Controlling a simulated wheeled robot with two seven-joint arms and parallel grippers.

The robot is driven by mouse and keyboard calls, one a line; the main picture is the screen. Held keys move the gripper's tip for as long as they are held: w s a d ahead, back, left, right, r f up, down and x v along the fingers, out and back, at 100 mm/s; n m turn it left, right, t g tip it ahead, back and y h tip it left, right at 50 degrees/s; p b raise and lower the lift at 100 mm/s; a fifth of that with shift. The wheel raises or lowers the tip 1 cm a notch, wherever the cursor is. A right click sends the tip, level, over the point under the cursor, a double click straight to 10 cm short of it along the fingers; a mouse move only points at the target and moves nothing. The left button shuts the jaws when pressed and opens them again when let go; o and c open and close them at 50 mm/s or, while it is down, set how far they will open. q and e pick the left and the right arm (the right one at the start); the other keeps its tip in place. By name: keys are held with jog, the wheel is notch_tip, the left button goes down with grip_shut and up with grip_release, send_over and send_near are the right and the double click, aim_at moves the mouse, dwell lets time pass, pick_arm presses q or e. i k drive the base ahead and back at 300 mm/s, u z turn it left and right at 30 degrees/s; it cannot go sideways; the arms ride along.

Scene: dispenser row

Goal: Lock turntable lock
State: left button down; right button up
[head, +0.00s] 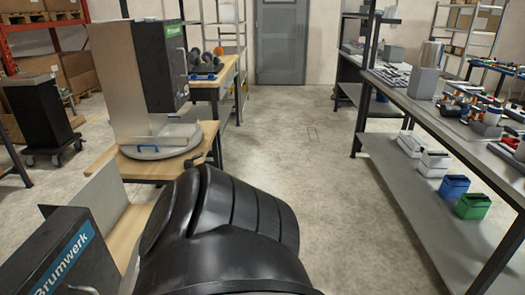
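A round grey turntable (160,153) sits on a wooden-topped table (134,170) at the left. It bears a tall dispenser with a pale grey panel (128,80) and a black housing (163,65). A small blue handle (148,148) shows at the turntable's front edge. A small dark piece (194,160) stands at the table's right corner; I cannot tell whether it is the turntable lock. My own black arm link fills the bottom middle and hides part of the table's front. Neither gripper is in view.
A black unit labelled Brumwerk (65,262) stands close at the lower left. A long grey shelf rack (440,115) with small bins runs along the right. A black wheeled cabinet (42,115) stands at the far left. The concrete floor (300,150) between is clear to the door.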

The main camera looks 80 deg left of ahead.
aim_at(198, 156)
jog(key=u, duration=2.5)
jog(key=i, duration=2.05)
jog(key=u, duration=0.45)
jog(key=i, duration=0.6)
jog(key=u, duration=0.3)
